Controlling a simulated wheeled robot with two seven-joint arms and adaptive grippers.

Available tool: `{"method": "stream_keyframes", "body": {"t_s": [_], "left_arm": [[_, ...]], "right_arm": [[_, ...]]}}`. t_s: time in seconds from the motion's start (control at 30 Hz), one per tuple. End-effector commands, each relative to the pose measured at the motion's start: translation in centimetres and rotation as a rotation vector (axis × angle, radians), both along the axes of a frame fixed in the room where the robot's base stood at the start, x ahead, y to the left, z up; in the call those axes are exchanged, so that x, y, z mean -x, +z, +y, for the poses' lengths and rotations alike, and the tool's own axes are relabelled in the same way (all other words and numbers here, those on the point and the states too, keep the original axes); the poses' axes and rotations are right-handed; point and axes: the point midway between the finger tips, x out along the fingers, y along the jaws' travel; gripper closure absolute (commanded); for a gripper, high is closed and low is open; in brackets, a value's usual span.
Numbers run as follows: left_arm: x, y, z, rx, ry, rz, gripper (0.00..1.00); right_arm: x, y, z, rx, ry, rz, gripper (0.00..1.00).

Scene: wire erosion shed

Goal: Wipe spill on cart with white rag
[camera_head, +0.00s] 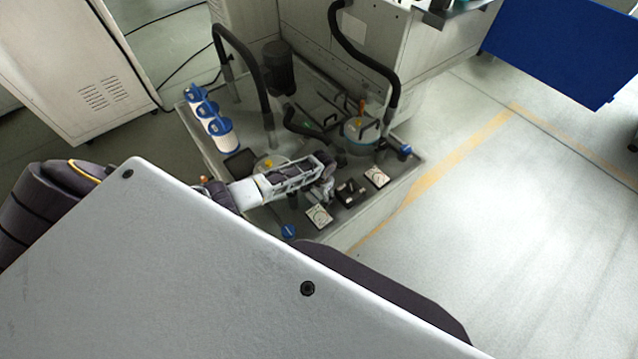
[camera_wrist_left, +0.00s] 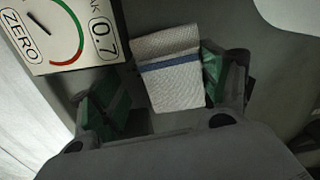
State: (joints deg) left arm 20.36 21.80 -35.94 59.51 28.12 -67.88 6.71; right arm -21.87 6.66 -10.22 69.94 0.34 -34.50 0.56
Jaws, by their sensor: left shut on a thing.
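My left gripper (camera_head: 325,188) is low over the grey cart top (camera_head: 402,166), near its front part. In the left wrist view the white rag (camera_wrist_left: 170,72), with a blue stripe, lies between the green-padded fingers (camera_wrist_left: 160,92). The gripper is shut on the rag; the rag meets the right pad, and its contact with the left pad is not clear. The rag cannot be made out clearly in the head view. I cannot make out a spill in either view. My right gripper is not in view.
A dial card (camera_wrist_left: 68,30) marked ZERO is close to the fingers. Two white dial cards (camera_head: 377,177) and a black block (camera_head: 350,192) sit beside the gripper. White-and-blue canisters (camera_head: 222,132), a blue-rimmed container (camera_head: 361,133) and black hoses (camera_head: 258,75) stand behind. Floor at right is clear.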

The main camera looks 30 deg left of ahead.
Motion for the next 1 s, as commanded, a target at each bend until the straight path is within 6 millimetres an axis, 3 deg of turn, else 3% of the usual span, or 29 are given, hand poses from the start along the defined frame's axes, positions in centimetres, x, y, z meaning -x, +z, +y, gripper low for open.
{"method": "stream_keyframes", "body": {"t_s": [0.03, 0.23, 0.53, 1.0], "left_arm": [[1.4, -0.6, -3.2, 0.047, -0.006, 0.03, 0.61], [1.2, -0.6, -2.6, 0.046, -0.005, 0.03, 0.65], [0.6, -0.6, -1.2, 0.046, -0.005, 0.031, 0.84], [-0.2, -0.5, 0.6, 0.046, -0.007, 0.028, 0.85]], "right_arm": [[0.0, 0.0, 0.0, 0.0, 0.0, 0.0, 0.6], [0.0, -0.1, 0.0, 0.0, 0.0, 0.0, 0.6], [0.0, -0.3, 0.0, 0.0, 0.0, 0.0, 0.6], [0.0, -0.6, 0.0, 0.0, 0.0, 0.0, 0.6]]}}
